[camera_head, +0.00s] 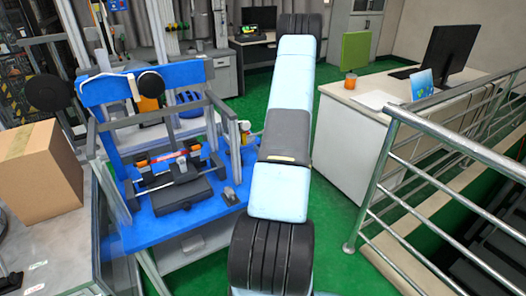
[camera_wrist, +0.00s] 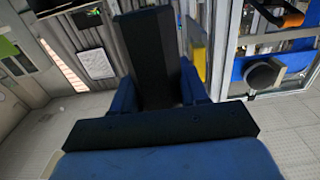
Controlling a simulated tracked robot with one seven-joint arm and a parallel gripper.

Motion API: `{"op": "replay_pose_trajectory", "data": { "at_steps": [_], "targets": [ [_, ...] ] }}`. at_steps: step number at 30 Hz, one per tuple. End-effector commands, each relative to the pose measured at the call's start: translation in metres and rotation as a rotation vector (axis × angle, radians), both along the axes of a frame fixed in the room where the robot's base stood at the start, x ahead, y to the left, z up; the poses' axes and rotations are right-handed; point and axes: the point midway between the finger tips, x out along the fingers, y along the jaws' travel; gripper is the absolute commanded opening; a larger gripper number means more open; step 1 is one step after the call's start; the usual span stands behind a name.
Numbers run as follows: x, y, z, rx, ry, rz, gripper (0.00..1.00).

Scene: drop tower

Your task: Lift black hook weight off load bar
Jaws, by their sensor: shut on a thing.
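In the wrist view my gripper (camera_wrist: 160,92) has its blue fingers drawn in around a tall black block (camera_wrist: 146,50). I take the block to be the black hook weight, though no hook shows. In the head view my arm hides the gripper and what it holds. The blue drop tower (camera_head: 210,72) stands left of my arm. Part of the tower, with a black disc (camera_wrist: 262,74), shows at the right of the wrist view. I cannot tell which part is the load bar.
A cardboard box (camera_head: 38,172) stands left of the tower. A metal railing (camera_head: 400,112) and a white desk (camera_head: 350,120) with a monitor (camera_head: 449,52) are to the right. Green floor (camera_head: 340,225) lies open between arm and railing.

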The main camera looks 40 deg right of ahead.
Motion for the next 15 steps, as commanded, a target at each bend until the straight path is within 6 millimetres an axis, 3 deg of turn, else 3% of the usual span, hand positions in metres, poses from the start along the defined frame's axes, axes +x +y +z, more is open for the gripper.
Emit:
{"op": "replay_pose_trajectory", "data": {
  "at_steps": [15],
  "targets": [
    [-0.007, 0.001, 0.021, -0.002, -0.004, -0.001, 0.00]
  ]
}}
